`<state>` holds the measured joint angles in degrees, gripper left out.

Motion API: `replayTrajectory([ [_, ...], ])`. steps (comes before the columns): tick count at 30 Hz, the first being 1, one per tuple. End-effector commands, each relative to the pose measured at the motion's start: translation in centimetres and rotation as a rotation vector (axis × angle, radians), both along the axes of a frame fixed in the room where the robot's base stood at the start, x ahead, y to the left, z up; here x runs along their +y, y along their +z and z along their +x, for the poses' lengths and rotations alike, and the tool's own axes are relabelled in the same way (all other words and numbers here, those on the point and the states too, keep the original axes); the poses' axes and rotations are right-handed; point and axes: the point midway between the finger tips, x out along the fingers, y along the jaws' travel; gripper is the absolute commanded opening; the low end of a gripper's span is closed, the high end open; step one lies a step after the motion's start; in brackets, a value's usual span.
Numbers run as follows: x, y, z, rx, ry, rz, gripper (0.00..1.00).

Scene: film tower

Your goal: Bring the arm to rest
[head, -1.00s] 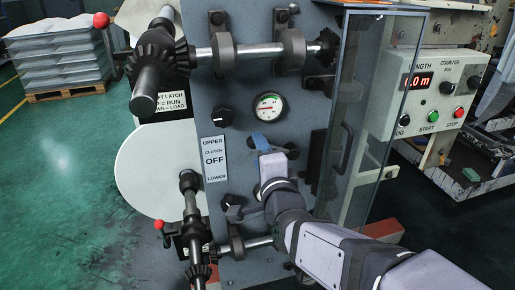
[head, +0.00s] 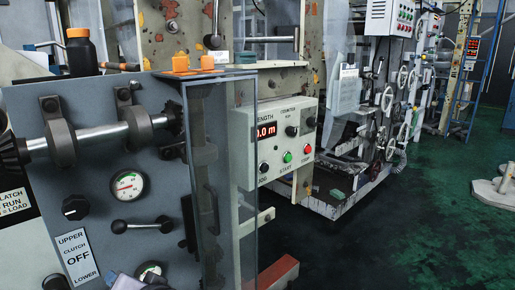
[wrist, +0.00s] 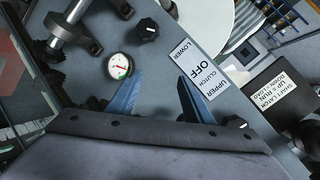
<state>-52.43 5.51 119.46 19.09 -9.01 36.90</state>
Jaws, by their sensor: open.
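My gripper (wrist: 161,76) is open and empty in the wrist view, its two blue fingers spread apart in front of the grey machine panel (wrist: 215,45). The white clutch label reading OFF (wrist: 203,66), the dial gauge (wrist: 119,66) and a black knob (wrist: 147,29) lie beyond the fingers. In the head view only a small pale piece of my arm shows at the bottom edge, and the fingers are out of frame. There the panel carries the clutch label (head: 77,257), the gauge (head: 127,187) and a lever with black ball ends (head: 142,225).
A clear guard door (head: 222,180) stands right of the panel. Behind it is a control box (head: 285,141) with a red display and buttons. A dark bottle (head: 80,52) and orange blocks (head: 193,64) are on top. Open green floor (head: 420,235) lies to the right.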

Motion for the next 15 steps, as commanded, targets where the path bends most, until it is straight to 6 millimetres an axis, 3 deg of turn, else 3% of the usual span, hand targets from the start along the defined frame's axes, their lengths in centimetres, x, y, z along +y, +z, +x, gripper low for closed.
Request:
replayTrajectory([
  [1,-0.9,-3.0,-1.6,0.005,0.08,-0.136,0.46],
  [3,-2.5,-6.9,-4.0,0.016,0.201,-0.318,0.46],
  [6,-5.9,-11.7,-7.7,0.045,0.378,-0.548,0.46],
  [8,-8.5,-14.0,-9.9,0.071,0.482,-0.671,0.46],
  [11,-14.0,-17.0,-12.4,0.138,0.618,-0.845,0.46],
  [15,-22.7,-19.3,-14.5,0.292,0.691,-1.003,0.46],
])
